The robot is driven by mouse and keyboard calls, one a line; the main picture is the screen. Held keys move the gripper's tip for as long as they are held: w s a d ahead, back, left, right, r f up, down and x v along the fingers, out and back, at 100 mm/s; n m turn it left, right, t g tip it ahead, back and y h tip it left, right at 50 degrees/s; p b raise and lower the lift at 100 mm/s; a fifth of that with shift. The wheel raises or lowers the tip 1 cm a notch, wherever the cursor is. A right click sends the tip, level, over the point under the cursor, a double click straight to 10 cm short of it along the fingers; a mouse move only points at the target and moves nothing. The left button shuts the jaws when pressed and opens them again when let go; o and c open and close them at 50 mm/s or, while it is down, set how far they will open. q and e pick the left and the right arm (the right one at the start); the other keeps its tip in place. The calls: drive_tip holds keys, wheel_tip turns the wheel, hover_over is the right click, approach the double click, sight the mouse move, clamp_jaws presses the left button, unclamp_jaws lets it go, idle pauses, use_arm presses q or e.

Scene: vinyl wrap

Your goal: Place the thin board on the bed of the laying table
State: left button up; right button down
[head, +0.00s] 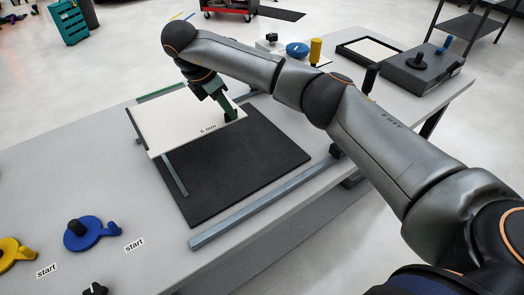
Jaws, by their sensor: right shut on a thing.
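A white board (170,120) marked "6 mm" covers the far left part of the black bed (250,150) of the laying table. My right gripper (231,115) is shut on the board's right edge, near its right corner. The board appears to be above the bed, with its left part reaching past the bed's left edge; I cannot tell if any of it touches. My left gripper is not in view.
Grey rails flank the bed; the near one (265,205) is clear. A blue handled piece (88,232) and a yellow one (12,252) lie front left by "start" labels. A black-framed tray (345,52) and dark grey block (420,75) stand at the back right.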

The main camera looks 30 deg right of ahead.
drive_tip(key=s+d+f, duration=0.1)
drive_tip(key=s+f, duration=0.1)
drive_tip(key=s+d+f+p, duration=0.1)
drive_tip(key=s+d+f, duration=0.1)
drive_tip(key=s+d+f+p, duration=0.1)
drive_tip(key=s+f, duration=0.1)
drive_tip(key=s, duration=0.1)
drive_tip(key=shift+d+f, duration=0.1)
drive_tip(key=shift+d, duration=0.15)
drive_tip(key=shift+s+d+f, duration=0.25)
drive_tip(key=shift+s+f, duration=0.1)
drive_tip(key=shift+f, duration=0.2)
drive_tip(key=f, duration=0.1)
drive_tip(key=f+p, duration=0.1)
drive_tip(key=f, duration=0.1)
drive_tip(key=shift+s+d+f, duration=0.1)
drive_tip(key=shift+s, duration=0.15)
drive_tip(key=shift+f, duration=0.3)
drive_tip(key=c, duration=1)
unclamp_jaws()
drive_tip(key=shift+r, duration=0.15)
